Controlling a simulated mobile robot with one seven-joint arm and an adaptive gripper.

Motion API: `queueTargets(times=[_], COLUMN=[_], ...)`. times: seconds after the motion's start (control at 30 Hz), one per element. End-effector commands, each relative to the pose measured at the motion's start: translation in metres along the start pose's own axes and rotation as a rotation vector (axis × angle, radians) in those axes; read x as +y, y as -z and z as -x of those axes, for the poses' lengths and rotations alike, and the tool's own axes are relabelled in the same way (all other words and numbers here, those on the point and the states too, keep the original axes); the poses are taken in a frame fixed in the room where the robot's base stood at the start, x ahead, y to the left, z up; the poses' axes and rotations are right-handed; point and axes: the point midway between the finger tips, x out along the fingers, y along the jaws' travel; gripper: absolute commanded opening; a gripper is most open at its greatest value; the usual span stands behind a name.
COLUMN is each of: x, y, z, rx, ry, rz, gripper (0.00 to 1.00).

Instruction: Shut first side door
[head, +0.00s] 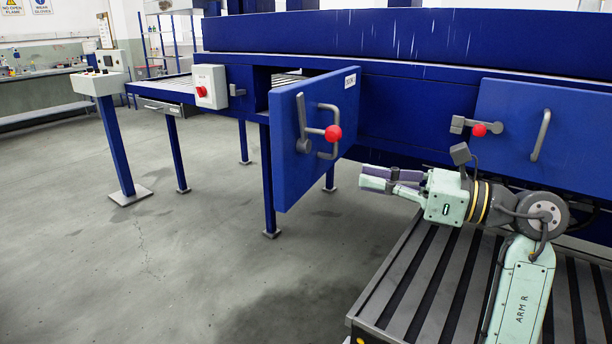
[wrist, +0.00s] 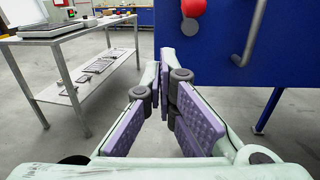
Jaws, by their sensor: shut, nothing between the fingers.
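The blue side door (head: 290,165) at the left of the machine stands swung open, away from the frame. It carries a curved grey handle and a latch with a red knob (head: 333,133). Behind it, part of the opening with rollers (head: 288,79) shows. My gripper (head: 362,179) is shut and empty, to the right of the door and below the level of the red knob, apart from it. In the wrist view the door (wrist: 206,58) fills the upper right, with the red knob (wrist: 193,8) at the top; the shut fingers (wrist: 164,58) point towards its lower left edge.
A second blue door (head: 540,130) with a red knob is closed at the right. A control pedestal (head: 100,84) stands at the left. Clear floor lies in front. A metal table (wrist: 70,50) shows in the wrist view.

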Motion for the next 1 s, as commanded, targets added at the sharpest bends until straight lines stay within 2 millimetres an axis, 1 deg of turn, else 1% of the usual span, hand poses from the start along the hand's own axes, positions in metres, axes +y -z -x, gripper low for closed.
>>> queueTargets(times=[0.03, 0.07, 0.17, 0.27, 0.5, 0.7, 0.83, 1.0], x=[-0.003, -0.004, -0.005, -0.004, -0.004, -0.005, -0.006, -0.006], y=[0.004, 0.004, 0.005, 0.004, 0.003, 0.004, 0.005, 0.007], z=[0.005, 0.006, -0.002, -0.018, -0.071, -0.108, -0.123, -0.132], rx=[0.015, 0.019, 0.024, 0.021, 0.019, 0.019, 0.018, 0.019], ry=[0.015, 0.020, 0.021, 0.017, 0.015, 0.016, 0.018, 0.019], rz=[0.001, 0.001, 0.001, 0.001, 0.000, 0.000, 0.000, 0.000], gripper=[0.00, 0.00, 0.00, 0.00, 0.00, 0.00, 0.00, 0.00])
